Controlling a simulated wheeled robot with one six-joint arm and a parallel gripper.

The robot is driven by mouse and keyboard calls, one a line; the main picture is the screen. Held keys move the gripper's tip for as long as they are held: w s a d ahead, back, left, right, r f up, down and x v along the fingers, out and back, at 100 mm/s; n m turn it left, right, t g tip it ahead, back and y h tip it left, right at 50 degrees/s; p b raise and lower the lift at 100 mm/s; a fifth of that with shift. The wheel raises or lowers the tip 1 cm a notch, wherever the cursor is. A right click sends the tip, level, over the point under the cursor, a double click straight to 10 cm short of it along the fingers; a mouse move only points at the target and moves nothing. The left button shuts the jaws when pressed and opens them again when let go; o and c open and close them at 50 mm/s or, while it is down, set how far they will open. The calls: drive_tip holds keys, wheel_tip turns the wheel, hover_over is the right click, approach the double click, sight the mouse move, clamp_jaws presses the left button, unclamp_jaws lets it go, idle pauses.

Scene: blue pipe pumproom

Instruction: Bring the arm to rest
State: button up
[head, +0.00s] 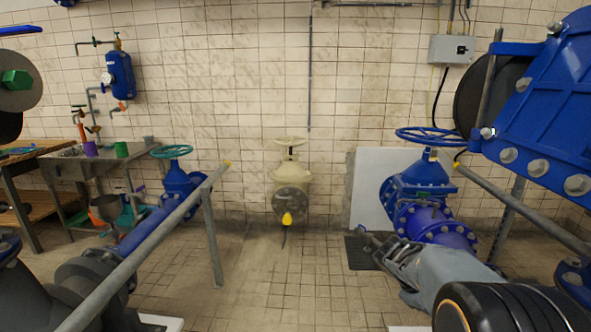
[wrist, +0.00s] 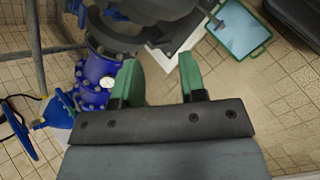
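My gripper (wrist: 160,72) shows in the wrist view with its two green fingers apart and nothing between them. In the head view my arm reaches in from the lower right, and the gripper end (head: 374,246) is small and dark there, in front of the blue valve on the right (head: 422,190). I see no object held.
Grey railings (head: 150,248) flank the tiled floor, which is clear in the middle. A cream valve (head: 290,185) stands at the back wall. A workbench (head: 85,168) with cups is at left. A green-rimmed tray (wrist: 240,32) lies at the wrist view's top right.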

drive_tip(key=s+a+r+m+t+y+p, duration=0.2)
drive_tip(key=s+a+r+m+y+p, duration=0.1)
drive_tip(key=s+a+r, duration=0.3)
drive_tip(key=s+a+r+m+t+y+p, duration=0.3)
drive_tip(key=s+a+r+m+y+p, duration=0.1)
drive_tip(key=a, duration=0.7)
drive_tip(key=shift+s+a+r+y+p, duration=0.15)
drive_tip(key=shift+s+r+y+p, duration=0.55)
drive_tip(key=shift+s+r+p, duration=0.7)
